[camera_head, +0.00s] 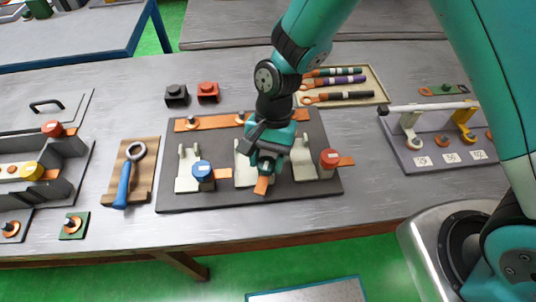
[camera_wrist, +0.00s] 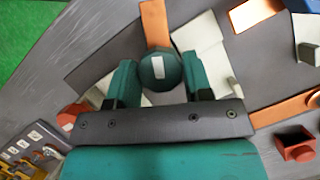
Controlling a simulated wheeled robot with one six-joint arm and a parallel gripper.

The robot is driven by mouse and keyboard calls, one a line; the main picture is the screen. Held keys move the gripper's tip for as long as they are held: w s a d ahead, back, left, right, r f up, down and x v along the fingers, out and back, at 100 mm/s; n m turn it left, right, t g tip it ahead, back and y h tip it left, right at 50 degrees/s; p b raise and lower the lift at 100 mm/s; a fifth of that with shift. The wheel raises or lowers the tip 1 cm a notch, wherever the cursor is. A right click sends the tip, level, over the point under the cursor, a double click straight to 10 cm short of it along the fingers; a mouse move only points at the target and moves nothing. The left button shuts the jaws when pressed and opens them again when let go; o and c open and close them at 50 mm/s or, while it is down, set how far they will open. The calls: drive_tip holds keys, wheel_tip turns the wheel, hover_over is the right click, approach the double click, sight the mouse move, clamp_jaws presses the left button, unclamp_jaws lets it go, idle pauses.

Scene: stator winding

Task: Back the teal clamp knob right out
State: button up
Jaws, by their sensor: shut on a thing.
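The teal clamp knob (camera_wrist: 160,73), round with a pale label on top, sits between the two fingers of my gripper (camera_wrist: 158,64) in the wrist view. The fingers are shut on its sides. A copper strip (camera_wrist: 154,22) runs out from beneath the knob. In the head view my gripper (camera_head: 267,160) is over the middle clamp on the dark baseplate (camera_head: 230,203), and it mostly hides the knob. The same copper strip (camera_head: 261,186) shows below the gripper. Whether the thread is still engaged cannot be seen.
A blue knob (camera_head: 202,170) stands left of my gripper and a red knob (camera_head: 329,159) right of it, on the same plate. A blue-handled wrench (camera_head: 124,182) lies on a wooden board. A tray (camera_head: 378,85) with several tools is behind. Bare table lies in front.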

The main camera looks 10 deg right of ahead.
drive_tip(key=n+h, duration=0.2)
drive_tip(key=n, duration=0.3)
drive_tip(key=shift+a+n, duration=0.1)
drive_tip(key=shift+n, duration=0.2)
drive_tip(key=n+h, duration=0.2)
drive_tip(key=n, duration=0.3)
drive_tip(key=shift+f+n, duration=0.1)
drive_tip(key=shift+n, duration=0.2)
drive_tip(key=n+t+h, duration=0.1)
drive_tip(key=n, duration=0.1)
drive_tip(key=n+h, duration=0.1)
drive_tip(key=n, duration=0.2)
drive_tip(key=shift+s+a+t+p, duration=0.1)
drive_tip(key=shift+s+t+p, duration=0.05)
drive_tip(key=shift+t+p, duration=0.2)
drive_tip(key=n+t, duration=0.1)
drive_tip(key=n, duration=0.2)
drive_tip(key=n+t, duration=0.1)
drive_tip(key=n, duration=0.1)
drive_tip(key=shift+n+h+p, duration=0.3)
drive_tip(key=shift+n+p, duration=0.1)
drive_tip(key=shift+s, duration=0.1)
drive_tip(key=o, duration=0.9)
drive_tip(key=shift+o, duration=0.2)
drive_tip(key=shift+a, duration=0.1)
